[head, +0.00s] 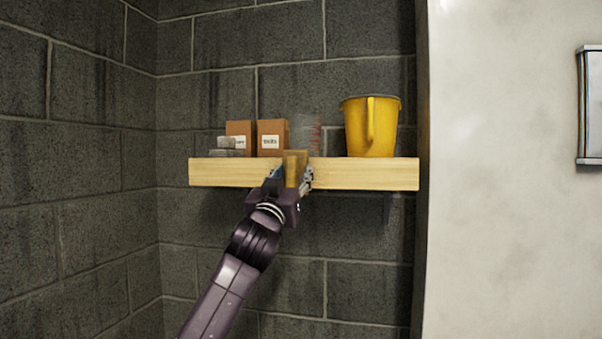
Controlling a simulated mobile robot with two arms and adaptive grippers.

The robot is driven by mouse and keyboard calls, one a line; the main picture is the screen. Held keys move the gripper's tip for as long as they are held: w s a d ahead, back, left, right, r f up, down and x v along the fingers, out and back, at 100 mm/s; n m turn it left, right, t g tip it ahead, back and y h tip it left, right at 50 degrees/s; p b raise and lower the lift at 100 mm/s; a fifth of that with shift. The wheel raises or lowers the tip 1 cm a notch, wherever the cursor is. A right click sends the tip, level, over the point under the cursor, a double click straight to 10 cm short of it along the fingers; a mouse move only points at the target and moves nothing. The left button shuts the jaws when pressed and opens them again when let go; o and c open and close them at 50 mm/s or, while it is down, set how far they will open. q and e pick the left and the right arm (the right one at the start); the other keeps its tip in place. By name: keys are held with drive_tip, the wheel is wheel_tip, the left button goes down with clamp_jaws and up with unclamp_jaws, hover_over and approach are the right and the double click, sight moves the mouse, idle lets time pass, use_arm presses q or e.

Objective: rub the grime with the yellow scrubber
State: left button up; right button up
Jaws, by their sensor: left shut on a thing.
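My left gripper (290,180) is shut on the yellow scrubber (296,165), a dull yellow block that stands up between its fingers. The gripper is in front of the shelf's front edge, near the middle. A faint reddish-brown smear (315,136), which looks like the grime, shows just above the shelf, to the right of and a little above the scrubber. I cannot tell whether the scrubber touches the shelf; it appears apart from the smear. My right gripper is not in view.
The light wooden shelf (365,175) is on a dark block wall. Two brown boxes (272,137) (240,131) and small grey blocks (227,147) stand on its left part. A yellow bucket (356,128) stands on the right. A pale wall (510,200) is farther right.

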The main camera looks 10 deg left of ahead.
use_arm(q)
drive_tip(key=shift+w+a+f+p, duration=0.1)
drive_tip(key=shift+a+p, duration=0.65)
drive_tip(key=shift+a, duration=2.05)
drive_tip(key=shift+d, duration=0.15)
drive_tip(key=s+b, duration=0.1)
drive_tip(key=s, duration=0.5)
drive_tip(key=shift+b, duration=0.4)
drive_tip(key=s, duration=0.3)
drive_tip(key=shift+b, duration=0.4)
drive_tip(key=shift+w, duration=0.1)
